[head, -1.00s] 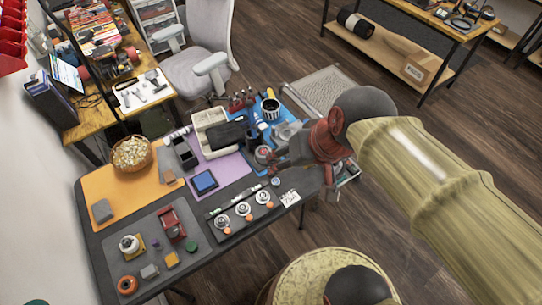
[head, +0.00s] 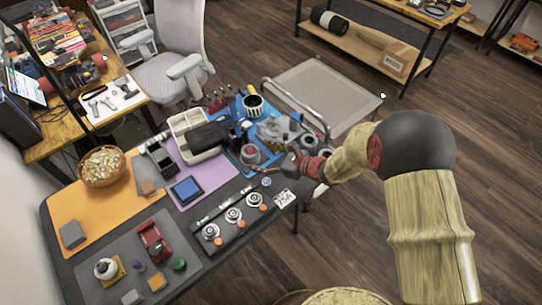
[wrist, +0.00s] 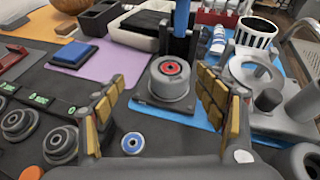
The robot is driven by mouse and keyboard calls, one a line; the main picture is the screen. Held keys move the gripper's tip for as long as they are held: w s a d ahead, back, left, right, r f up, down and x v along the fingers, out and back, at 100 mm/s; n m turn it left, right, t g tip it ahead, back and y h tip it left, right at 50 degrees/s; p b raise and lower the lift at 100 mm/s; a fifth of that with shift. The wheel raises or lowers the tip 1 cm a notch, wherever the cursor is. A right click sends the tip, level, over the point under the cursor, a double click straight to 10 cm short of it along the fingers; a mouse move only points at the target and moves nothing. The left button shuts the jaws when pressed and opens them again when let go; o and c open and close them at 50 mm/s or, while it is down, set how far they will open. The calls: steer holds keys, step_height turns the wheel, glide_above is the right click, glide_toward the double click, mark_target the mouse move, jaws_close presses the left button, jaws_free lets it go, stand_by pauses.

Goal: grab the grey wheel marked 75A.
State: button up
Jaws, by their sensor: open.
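A grey wheel (wrist: 172,80) with a red centre sits on a dark square plate in the wrist view. It also shows in the head view (head: 250,153), on the blue mat. I cannot read a mark on it. My gripper (wrist: 160,102) is open and empty, its two padded fingers on either side of the view with this wheel ahead between them, apart from it. Three grey wheels (head: 233,214) sit in a row on a dark strip.
A small blue-centred bearing (wrist: 132,142) lies on the dark table in front of the wheel. A blue post (wrist: 181,18) stands right behind it. A grey metal machine (wrist: 268,85) is close to the right finger. The purple mat (wrist: 95,68) has free room.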

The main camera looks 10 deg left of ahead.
mark_target(256, 153)
steer(key=shift+w+d+f+m, duration=0.15)
steer(key=shift+f, duration=0.25)
steer(key=shift+w+d+f+m, duration=0.15)
steer(key=shift+f, duration=0.25)
steer(key=shift+w+a+f+t, duration=0.1)
steer(key=shift+w+f+t, duration=0.05)
steer(key=shift+t, duration=0.15)
steer(key=b+x, duration=0.3)
steer(key=x, duration=0.4)
steer(key=shift+w, duration=0.25)
steer(key=shift+c, duration=0.9)
steer(key=c, duration=1.1)
steer(key=shift+c, duration=0.5)
